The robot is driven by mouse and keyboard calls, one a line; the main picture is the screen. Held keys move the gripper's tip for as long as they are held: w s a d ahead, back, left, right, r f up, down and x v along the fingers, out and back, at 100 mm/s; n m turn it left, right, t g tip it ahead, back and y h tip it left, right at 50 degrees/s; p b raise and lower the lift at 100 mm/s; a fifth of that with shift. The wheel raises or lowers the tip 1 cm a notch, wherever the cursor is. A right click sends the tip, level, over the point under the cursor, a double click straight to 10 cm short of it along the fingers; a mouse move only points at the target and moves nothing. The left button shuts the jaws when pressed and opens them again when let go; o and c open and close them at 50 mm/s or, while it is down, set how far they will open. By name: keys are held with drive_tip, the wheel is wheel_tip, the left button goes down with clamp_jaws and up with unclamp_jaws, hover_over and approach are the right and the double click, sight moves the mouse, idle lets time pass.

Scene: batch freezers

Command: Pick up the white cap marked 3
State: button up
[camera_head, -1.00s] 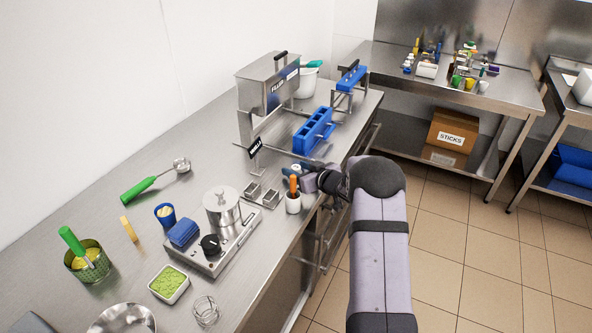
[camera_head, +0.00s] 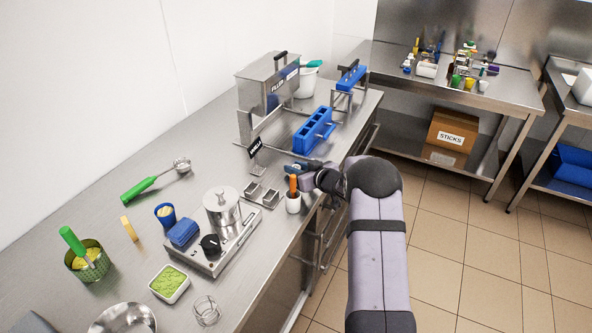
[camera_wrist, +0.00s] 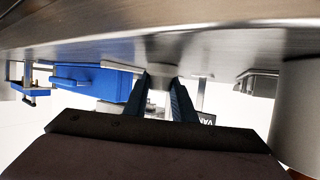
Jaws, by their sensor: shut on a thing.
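No number is readable. In the head view the cap is hidden by the gripper.
Small metal trays (camera_head: 262,194), a black sign (camera_head: 255,147) and the metal filler box (camera_head: 268,85) stand nearby. A hotplate with a pot (camera_head: 222,212) is further left.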

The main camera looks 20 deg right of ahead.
wheel_tip(320, 180, up, 10)
drive_tip(key=shift+f, duration=0.1)
idle(0.4)
